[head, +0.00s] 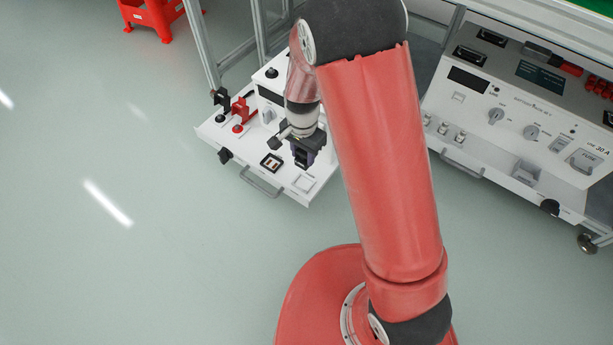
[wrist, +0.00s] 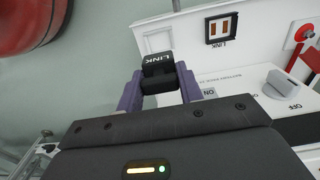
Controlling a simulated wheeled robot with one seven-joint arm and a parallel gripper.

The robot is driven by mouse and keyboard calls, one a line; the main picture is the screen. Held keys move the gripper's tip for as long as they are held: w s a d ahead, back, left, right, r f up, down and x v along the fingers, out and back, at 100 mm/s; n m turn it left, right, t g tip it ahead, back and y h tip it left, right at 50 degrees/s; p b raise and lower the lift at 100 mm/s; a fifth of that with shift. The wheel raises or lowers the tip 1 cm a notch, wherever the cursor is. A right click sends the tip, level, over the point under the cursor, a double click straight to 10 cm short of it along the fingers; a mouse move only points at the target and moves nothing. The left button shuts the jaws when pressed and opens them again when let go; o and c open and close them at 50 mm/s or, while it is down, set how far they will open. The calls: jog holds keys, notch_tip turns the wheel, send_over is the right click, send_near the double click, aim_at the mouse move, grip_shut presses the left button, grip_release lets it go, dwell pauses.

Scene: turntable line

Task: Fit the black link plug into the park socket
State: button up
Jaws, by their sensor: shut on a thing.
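My gripper (wrist: 158,76) is shut on the black link plug (wrist: 157,62), which sits between its two purple fingers in the wrist view with LINK lettering on it. In the head view my gripper (head: 306,153) is over the front right of the white panel box. A pale square outline (wrist: 157,37), probably the park socket, lies just beyond the plug and is partly hidden by it; it also shows in the head view (head: 304,184). The plug looks apart from it, but the gap is hard to judge. The black-framed LINK socket (wrist: 221,30) shows copper-coloured contacts and is empty.
A grey rotary switch (wrist: 282,83) marked ON and OFF is beside the gripper. Red and black levers (head: 240,110) stand at the panel's left. A handle (head: 262,185) juts from the front. A larger console (head: 530,110) stands right.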

notch_tip(320, 180, down, 10)
jog(key=shift+f+b, duration=0.2)
jog(key=shift+b, duration=0.6)
jog(key=shift+f, duration=0.2)
jog(key=o, duration=1.1)
jog(key=shift+r, duration=0.1)
notch_tip(320, 180, up, 12)
jog(key=shift+r+p, duration=0.25)
jog(key=shift+p, duration=0.95)
